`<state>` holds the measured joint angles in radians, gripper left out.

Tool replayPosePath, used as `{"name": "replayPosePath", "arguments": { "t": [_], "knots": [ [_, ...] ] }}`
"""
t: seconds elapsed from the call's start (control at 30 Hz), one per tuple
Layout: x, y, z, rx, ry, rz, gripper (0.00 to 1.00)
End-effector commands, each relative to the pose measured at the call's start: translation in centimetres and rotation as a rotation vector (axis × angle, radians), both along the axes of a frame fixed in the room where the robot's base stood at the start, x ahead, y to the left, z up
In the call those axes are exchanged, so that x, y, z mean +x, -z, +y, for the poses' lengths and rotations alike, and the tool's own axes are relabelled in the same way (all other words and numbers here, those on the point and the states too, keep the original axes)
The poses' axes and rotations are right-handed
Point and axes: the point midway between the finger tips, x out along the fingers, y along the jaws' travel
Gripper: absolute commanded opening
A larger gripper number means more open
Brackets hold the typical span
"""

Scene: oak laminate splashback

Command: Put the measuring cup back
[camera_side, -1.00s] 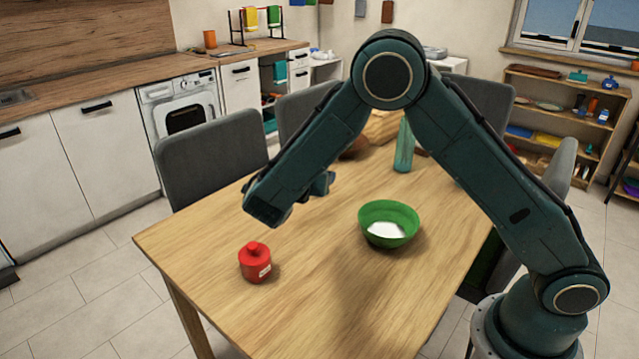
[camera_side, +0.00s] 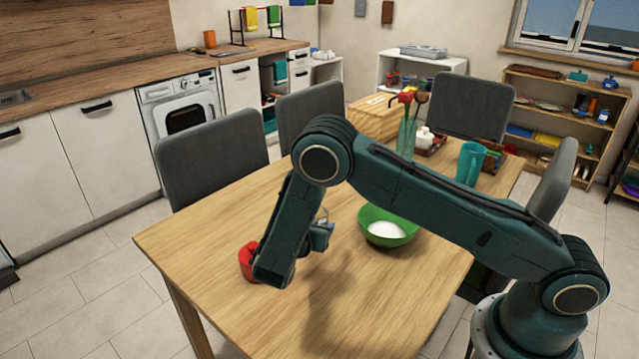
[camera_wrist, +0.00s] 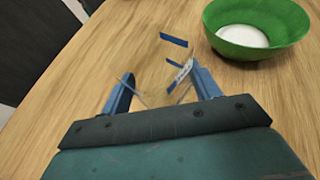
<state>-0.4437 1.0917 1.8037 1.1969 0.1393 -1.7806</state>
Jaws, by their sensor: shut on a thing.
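My gripper (camera_wrist: 164,88) shows two blue fingers in the wrist view, set apart around a clear, see-through thing with blue and white marks, which looks like the measuring cup (camera_wrist: 181,72). Its outline is hard to make out. In the side view my gripper (camera_side: 318,238) is above the table, left of the green bowl (camera_side: 385,215), and the cup is mostly hidden or too small to tell. The bowl holds something white and also shows at upper right in the wrist view (camera_wrist: 290,30).
A red jar (camera_side: 246,262) stands partly hidden behind my arm. At the table's far end are a vase with red flowers (camera_side: 406,135), a turquoise jug (camera_side: 470,163), a wooden box (camera_side: 385,118) and a tray with small things. Grey chairs surround the table. Its front left is clear.

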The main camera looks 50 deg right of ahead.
Motion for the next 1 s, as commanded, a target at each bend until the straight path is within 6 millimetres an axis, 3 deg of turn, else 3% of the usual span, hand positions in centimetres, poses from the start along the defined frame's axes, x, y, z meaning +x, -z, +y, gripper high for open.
{"name": "replayPosePath", "arguments": {
  "t": [0.13, 0.47, 0.8, 1.0],
  "knots": [
    [0.1, 1.3, 0.0, -0.001, 0.0, 0.0, 0.36],
    [0.0, 1.9, 0.0, -0.001, -0.001, -0.001, 0.36],
    [0.1, 4.9, 0.0, -0.001, -0.001, -0.001, 0.36],
    [0.0, 5.4, 0.0, 0.0, -0.001, -0.002, 0.36]
  ]
}}
